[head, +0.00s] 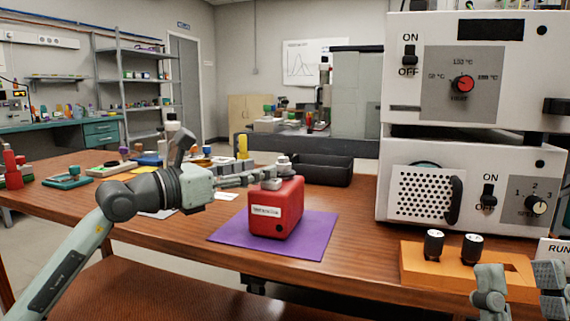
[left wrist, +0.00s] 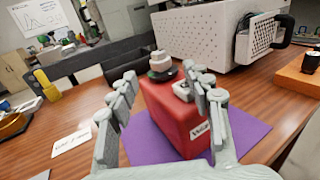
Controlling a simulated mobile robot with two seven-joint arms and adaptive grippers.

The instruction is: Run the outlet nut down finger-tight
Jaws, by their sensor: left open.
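A red box-shaped unit (head: 276,210) with a white label stands on a purple mat (head: 228,233). On its top is a light grey round fitting (head: 283,160), seen in the left wrist view as a stepped grey nut-like piece (left wrist: 160,60) over a dark base. A smaller pale fitting (left wrist: 182,91) sits nearer on the same top. My left gripper (head: 268,175) reaches in level at the top of the red unit. In the left wrist view its fingers (left wrist: 165,92) are spread, with nothing held between them. My right gripper (head: 520,290) is at the lower right, fingers apart and empty.
An orange block (head: 415,265) with two black knobs (head: 433,244) stands right, before two stacked white instruments (head: 400,160). A black tray (head: 315,170) and a yellow bottle (head: 243,146) are behind the red unit. A white card (left wrist: 72,141) lies left of the mat.

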